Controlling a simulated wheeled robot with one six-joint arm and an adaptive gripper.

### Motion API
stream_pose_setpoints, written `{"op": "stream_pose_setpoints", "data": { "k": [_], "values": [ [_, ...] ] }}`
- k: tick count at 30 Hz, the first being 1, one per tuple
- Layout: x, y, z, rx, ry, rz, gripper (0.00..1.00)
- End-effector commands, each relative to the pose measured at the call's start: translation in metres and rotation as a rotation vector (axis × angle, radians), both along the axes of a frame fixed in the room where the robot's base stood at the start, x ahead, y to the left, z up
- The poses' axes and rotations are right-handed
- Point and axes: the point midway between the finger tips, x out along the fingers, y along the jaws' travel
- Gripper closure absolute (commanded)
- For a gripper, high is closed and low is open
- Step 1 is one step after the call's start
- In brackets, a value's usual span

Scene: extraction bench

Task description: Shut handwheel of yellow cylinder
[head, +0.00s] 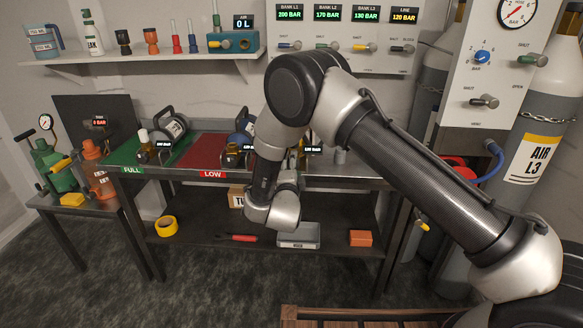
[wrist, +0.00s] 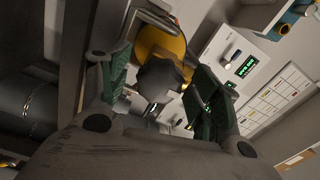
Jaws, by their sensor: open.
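In the wrist view, the yellow cylinder (wrist: 165,42) shows as a rounded yellow body beyond my fingers. A dark grey knob-like handwheel (wrist: 158,76) stands in front of it, with shiny metal valve parts below. My gripper (wrist: 161,88) is open, with one green-padded finger on each side of the handwheel. I see gaps on both sides and cannot tell whether either pad touches it. In the head view, my arm hides the gripper and most of what stands at that part of the bench.
The bench has a green FULL mat (head: 125,155) and a red LOW mat (head: 205,150), with small cylinders near them. A gauge panel (head: 335,40) stands behind. A tall AIR L3 cylinder (head: 530,160) is at right. The lower shelf holds a grey tray (head: 298,243) and yellow tape (head: 166,226).

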Motion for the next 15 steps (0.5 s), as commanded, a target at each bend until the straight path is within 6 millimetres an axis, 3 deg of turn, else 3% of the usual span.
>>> {"op": "stream_pose_setpoints", "data": {
  "k": [7, 15],
  "values": [
    [-0.012, 0.002, 0.000, -0.001, 0.000, 0.003, 0.37],
    [-0.070, 0.004, 0.000, -0.002, 0.001, 0.004, 0.37]
  ]
}}
